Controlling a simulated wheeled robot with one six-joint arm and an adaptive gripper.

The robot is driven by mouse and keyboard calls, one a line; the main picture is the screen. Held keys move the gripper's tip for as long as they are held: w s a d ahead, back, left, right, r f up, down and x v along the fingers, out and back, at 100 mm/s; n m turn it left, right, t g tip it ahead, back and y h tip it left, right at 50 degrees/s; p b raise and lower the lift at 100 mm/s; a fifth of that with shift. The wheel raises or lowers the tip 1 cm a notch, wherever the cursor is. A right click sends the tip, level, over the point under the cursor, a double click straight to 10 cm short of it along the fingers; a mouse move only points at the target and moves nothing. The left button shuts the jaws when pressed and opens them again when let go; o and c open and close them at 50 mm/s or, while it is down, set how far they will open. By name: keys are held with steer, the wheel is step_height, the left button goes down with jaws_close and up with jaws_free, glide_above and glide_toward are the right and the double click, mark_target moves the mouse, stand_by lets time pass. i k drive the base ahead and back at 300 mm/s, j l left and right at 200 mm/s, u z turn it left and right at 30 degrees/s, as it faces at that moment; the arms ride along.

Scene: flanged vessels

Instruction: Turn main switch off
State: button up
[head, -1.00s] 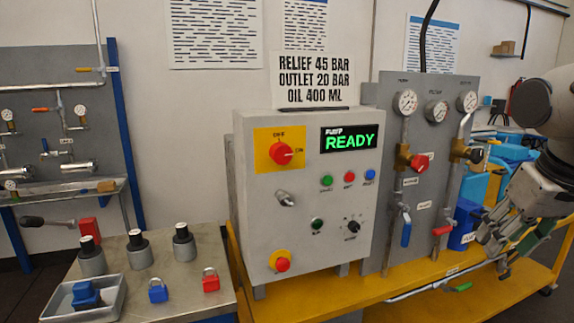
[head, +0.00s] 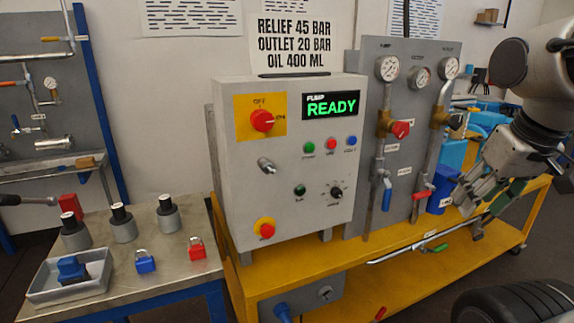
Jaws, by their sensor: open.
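The main switch (head: 262,120) is a red rotary knob on a yellow plate at the upper left of the grey control box (head: 290,180). The plate is marked OFF at the top and ON at the right, and the knob's pointer appears turned toward ON. The display (head: 331,106) reads PUMP READY in green. My gripper (head: 470,215) is at the right of the head view, open and empty, in front of the yellow cart and well apart from the switch.
A gauge panel (head: 402,150) with valves stands between the box and my arm. A yellow cart (head: 400,245) carries both. A side table (head: 120,285) at left holds a tray, red and blue padlocks and several grey cylinders. A black tyre (head: 515,302) shows at lower right.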

mark_target(263, 121)
steer(key=k+j, duration=0.35)
steer(key=j, duration=0.15)
steer(key=k+j, duration=0.3)
steer(key=j, duration=0.2)
steer(key=l+u, duration=0.05)
